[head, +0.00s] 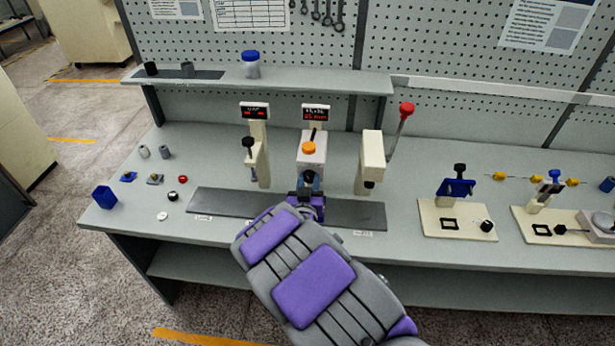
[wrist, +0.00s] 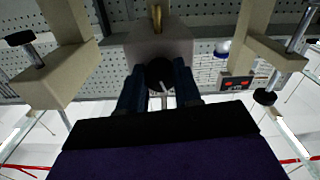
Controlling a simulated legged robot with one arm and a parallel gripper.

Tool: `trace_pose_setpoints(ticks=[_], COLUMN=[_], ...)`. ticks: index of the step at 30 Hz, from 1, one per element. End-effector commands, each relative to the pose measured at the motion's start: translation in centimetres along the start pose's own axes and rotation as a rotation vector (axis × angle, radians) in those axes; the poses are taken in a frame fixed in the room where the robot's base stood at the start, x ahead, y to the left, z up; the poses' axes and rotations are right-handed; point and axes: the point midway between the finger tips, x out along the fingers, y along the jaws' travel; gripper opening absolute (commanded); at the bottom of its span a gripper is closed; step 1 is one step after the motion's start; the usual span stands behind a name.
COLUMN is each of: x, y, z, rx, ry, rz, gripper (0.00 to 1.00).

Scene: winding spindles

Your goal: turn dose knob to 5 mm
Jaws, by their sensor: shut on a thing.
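The dose knob (head: 309,178) is a small black round knob on the front of the pale middle dispenser (head: 312,148), under an orange cap (head: 309,148). In the wrist view the black knob (wrist: 160,72) sits between the two dark blue fingers of my gripper (wrist: 160,90), with a pale pointer line at its lower part. My gripper (head: 309,185) is shut on the knob, one finger on each side.
A press with a black knob (head: 248,142) stands left of the dispenser and a pale press (head: 372,160) with a red-balled lever (head: 407,109) stands right, both close by. A dark grey strip (head: 235,203) lies in front. Small parts and a blue bin (head: 104,197) lie at left.

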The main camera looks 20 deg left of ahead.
Motion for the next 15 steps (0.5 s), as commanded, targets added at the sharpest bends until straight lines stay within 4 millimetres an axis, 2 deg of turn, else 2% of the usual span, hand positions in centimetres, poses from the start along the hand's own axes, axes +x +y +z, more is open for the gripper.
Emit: trace_pose_setpoints(ticks=[6,15], x=[0.03,0.05], y=[-0.06,-0.17], z=[-0.27,-0.14], rx=[-0.120,-0.199], ry=[0.003,0.004], rz=[0.000,0.000], gripper=[0.03,0.03])
